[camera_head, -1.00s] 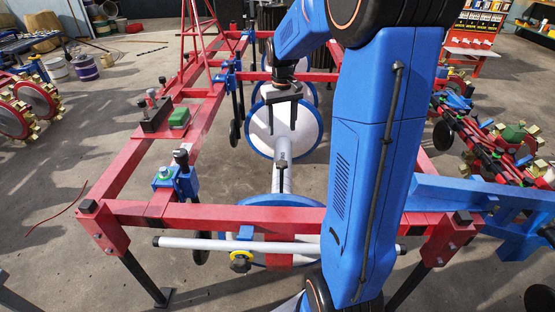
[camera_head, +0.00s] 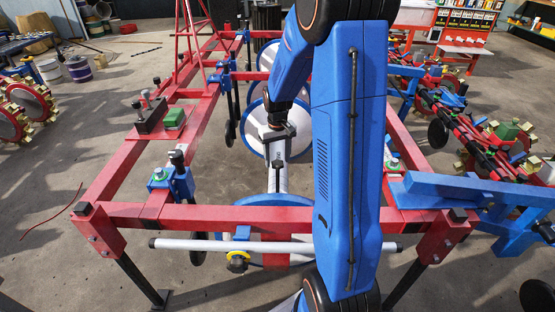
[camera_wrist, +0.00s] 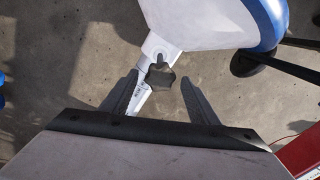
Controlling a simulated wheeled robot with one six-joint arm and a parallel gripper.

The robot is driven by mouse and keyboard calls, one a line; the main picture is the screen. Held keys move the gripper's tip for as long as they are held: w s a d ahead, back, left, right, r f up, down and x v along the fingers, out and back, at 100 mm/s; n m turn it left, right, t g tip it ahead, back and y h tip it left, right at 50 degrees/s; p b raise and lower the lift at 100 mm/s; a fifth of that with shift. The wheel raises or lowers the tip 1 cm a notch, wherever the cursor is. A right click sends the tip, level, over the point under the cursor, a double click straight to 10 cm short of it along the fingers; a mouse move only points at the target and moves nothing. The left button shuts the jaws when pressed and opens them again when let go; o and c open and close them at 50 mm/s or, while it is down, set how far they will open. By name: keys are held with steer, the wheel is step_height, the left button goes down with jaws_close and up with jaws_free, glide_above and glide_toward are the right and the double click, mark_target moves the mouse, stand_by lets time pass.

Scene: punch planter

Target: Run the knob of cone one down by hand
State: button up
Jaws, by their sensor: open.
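My gripper (camera_wrist: 160,77) is open, with its two dark fingers spread in the wrist view. A dark lobed knob (camera_wrist: 160,76) shows between and just beyond the fingertips; I see no contact. The knob sits at the end of a white bar (camera_wrist: 143,98), beside a white cone with a blue rim (camera_wrist: 205,18). In the head view my gripper (camera_head: 277,142) is low in front of a white, blue-rimmed cone (camera_head: 254,125), above the pale tube (camera_head: 278,180). I cannot tell the cone's number.
A red frame (camera_head: 190,215) surrounds the cones, with a crossbar in front. Blue clamps (camera_head: 175,183) stand at left. A green block (camera_head: 174,118) sits on the left rail.

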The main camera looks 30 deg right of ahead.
steer(key=shift+f, duration=0.25)
steer(key=c, duration=1)
steer(key=shift+m, duration=1.8)
steer(key=shift+c, duration=0.2)
steer(key=o, duration=1)
steer(key=shift+o, duration=0.2)
step_height(320, 180, up, 17)
steer(key=shift+r, duration=0.2)
